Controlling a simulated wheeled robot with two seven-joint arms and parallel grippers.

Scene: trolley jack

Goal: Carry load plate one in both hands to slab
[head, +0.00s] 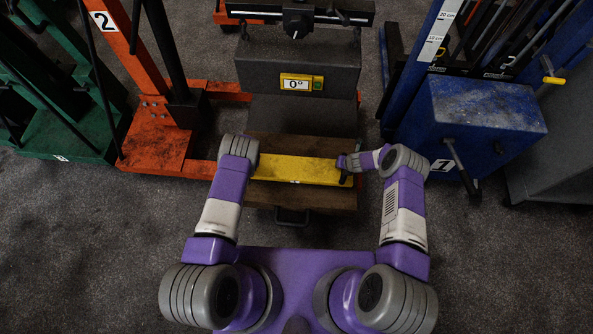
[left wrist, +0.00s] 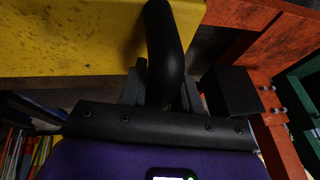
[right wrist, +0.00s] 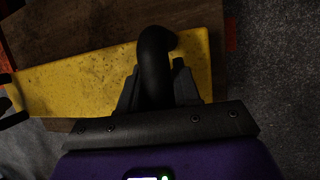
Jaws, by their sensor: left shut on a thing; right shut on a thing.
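The long yellow plate (head: 302,170) lies level across my front in the head view, in front of the grey machine, over a brown wooden board (head: 300,200). I cannot tell whether it touches the board. In the left wrist view, my left gripper (left wrist: 163,88) is shut on a black curved handle (left wrist: 164,40) at one end of the plate; my arm hides this end in the head view. My right gripper (head: 346,168) is shut on the other black handle, which also shows in the right wrist view (right wrist: 154,55). Which surface is the slab is unclear.
A grey machine with a "0°" display (head: 297,83) stands straight ahead. An orange trolley jack (head: 150,105) marked 2 and a green one (head: 70,125) stand left. A blue one (head: 470,120) marked 1 stands right. Grey carpet is free at both sides of me.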

